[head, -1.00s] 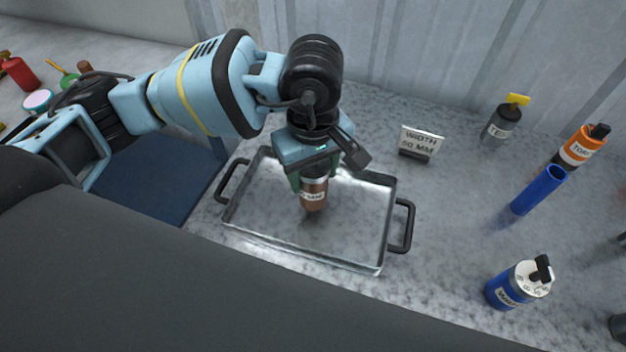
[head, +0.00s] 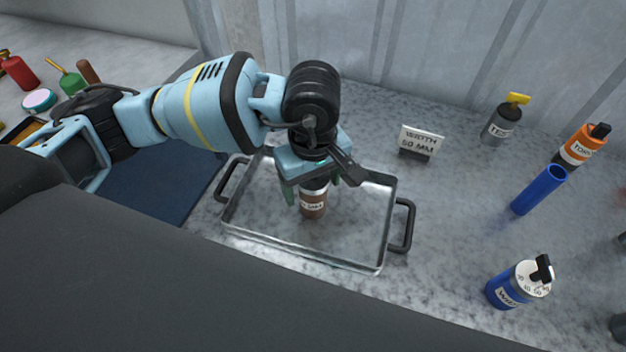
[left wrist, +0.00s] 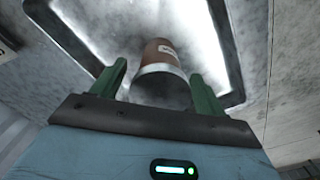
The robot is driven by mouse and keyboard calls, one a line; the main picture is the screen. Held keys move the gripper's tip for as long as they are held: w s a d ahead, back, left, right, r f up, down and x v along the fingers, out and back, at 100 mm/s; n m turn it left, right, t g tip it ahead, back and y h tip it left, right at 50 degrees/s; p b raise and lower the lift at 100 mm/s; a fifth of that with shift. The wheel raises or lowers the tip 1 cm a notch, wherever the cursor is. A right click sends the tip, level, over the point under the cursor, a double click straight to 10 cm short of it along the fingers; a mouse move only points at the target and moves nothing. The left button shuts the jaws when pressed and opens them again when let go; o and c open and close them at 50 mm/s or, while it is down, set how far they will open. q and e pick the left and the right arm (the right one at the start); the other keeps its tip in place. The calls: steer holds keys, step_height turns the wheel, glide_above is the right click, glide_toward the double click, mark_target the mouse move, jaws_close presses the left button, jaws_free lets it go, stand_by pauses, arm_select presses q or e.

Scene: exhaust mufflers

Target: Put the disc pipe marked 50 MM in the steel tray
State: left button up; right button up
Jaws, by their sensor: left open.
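The steel tray (head: 352,232) lies on the grey marbled counter, with a black handle at each end. A brown cylinder with a white label (head: 313,206) stands in the tray, roughly upright; its label is too small to read surely. I take it for the disc pipe. My left gripper (head: 312,193) is right above it, open, with its green fingers apart on either side of its top. In the left wrist view the brown cylinder (left wrist: 160,62) shows its silver rim between the fingertips, with gaps on both sides. My right gripper is not in view.
A sign reading "WIDTH 50 MM" (head: 421,142) stands behind the tray. To the right are a grey bottle (head: 498,126), an orange bottle (head: 580,146), a blue tube (head: 539,190) and a blue canister (head: 510,289). Counter between sign and canister is clear.

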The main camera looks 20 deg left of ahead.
arm_select(q)
step_height(320, 180, up, 12)
steer(key=shift+r, duration=0.2)
stand_by(0.4)
steer(key=shift+s+f, duration=0.1)
stand_by(0.4)
